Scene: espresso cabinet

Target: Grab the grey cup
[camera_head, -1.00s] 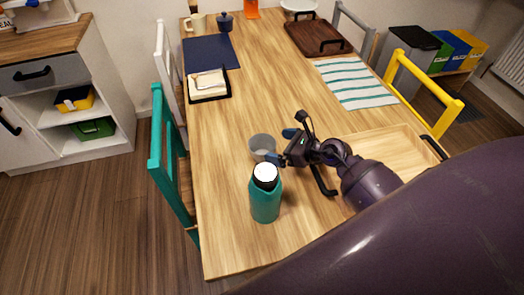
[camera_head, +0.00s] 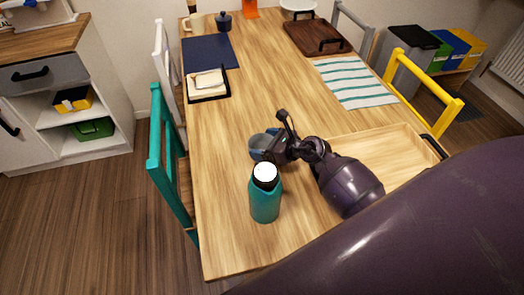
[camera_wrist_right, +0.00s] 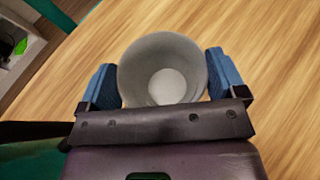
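The grey cup (camera_head: 257,143) stands upright on the wooden table, just behind the teal bottle. In the right wrist view the cup (camera_wrist_right: 163,62) sits between the two blue finger pads of my right gripper (camera_wrist_right: 168,82). The pads are spread on either side of it, and a narrow gap seems to show at the left pad; the right pad is very near its wall. In the head view my right gripper (camera_head: 266,146) is around the cup and partly hides it. My left gripper is not in view.
A teal bottle (camera_head: 265,198) with a white-topped lid stands close in front of the cup. A wooden tray (camera_head: 385,155) with dark handles lies to the right. A napkin holder (camera_head: 208,88) is farther back. The table's middle is clear.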

